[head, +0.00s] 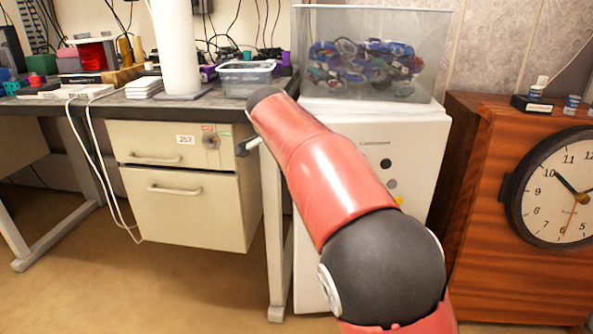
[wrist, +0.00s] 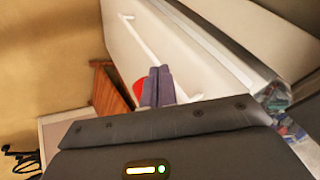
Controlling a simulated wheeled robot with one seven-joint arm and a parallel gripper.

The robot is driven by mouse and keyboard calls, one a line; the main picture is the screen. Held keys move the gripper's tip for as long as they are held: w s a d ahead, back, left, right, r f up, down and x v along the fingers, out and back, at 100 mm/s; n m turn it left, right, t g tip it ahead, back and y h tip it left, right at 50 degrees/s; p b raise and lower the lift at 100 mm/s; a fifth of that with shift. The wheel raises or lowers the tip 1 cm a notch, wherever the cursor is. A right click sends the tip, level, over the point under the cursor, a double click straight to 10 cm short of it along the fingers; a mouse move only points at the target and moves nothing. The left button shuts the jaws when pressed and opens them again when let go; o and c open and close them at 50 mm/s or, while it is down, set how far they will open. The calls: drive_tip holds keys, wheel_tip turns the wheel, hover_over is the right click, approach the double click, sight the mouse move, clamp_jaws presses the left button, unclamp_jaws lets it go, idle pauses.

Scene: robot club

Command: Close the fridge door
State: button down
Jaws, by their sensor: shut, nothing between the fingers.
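The white fridge (head: 425,150) stands right of the desk, with a small label and several round spots on its front. My red arm crosses in front and hides much of the door's left and lower part. I cannot tell from the head view whether the door is ajar. In the wrist view, a pale panel with a long thin white bar (wrist: 150,38), probably the fridge door (wrist: 185,55), fills the upper middle. My gripper (wrist: 155,72) is shut and empty, its fingertips over the panel near the bar. Whether they touch it is unclear.
A clear bin (head: 373,85) of colourful parts sits on the fridge. The desk (head: 120,103) with a beige drawer cabinet (head: 190,205) is left. A wooden cabinet (head: 485,215) with a round clock (head: 560,185) stands right. Floor (head: 130,290) is bare at front left.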

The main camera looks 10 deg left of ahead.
drive_tip(key=s+d+f+n+y+b, duration=0.2)
drive_tip(key=s+d+n+b, duration=0.15)
drive_tip(key=d+b, duration=0.65)
drive_tip(key=w+a+f, duration=0.4)
drive_tip(key=w+f, duration=0.3)
drive_tip(key=w, duration=0.1)
drive_tip(key=shift+w+a, duration=0.25)
